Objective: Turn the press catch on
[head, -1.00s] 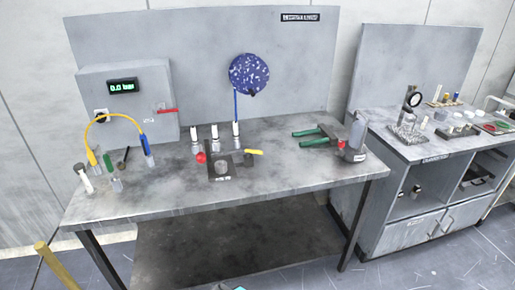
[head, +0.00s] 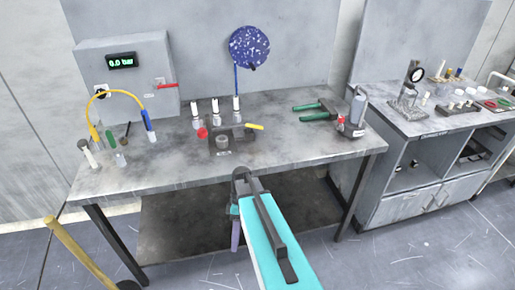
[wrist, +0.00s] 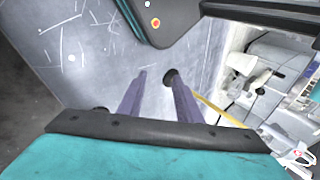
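A small dark press (head: 222,143) stands on the workbench near its middle, with a red ball knob (head: 202,133) on its left and a yellow handle (head: 254,127) sticking out to the right. I cannot tell which part is the catch or how it is set. My gripper (head: 235,242) hangs in front of the bench's front edge, below the top and well away from the press. In the wrist view its two purple fingers (wrist: 156,76) stand apart with nothing between them. The wrist view shows floor beyond them, not the press.
Several white-capped vials (head: 215,110) stand behind the press. Green-handled pliers (head: 316,111) and a grey bottle (head: 356,113) are to the right. A yellow hose (head: 112,92) arches at the left. A yellow pole (head: 75,250) stands at the lower left. The bench front is clear.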

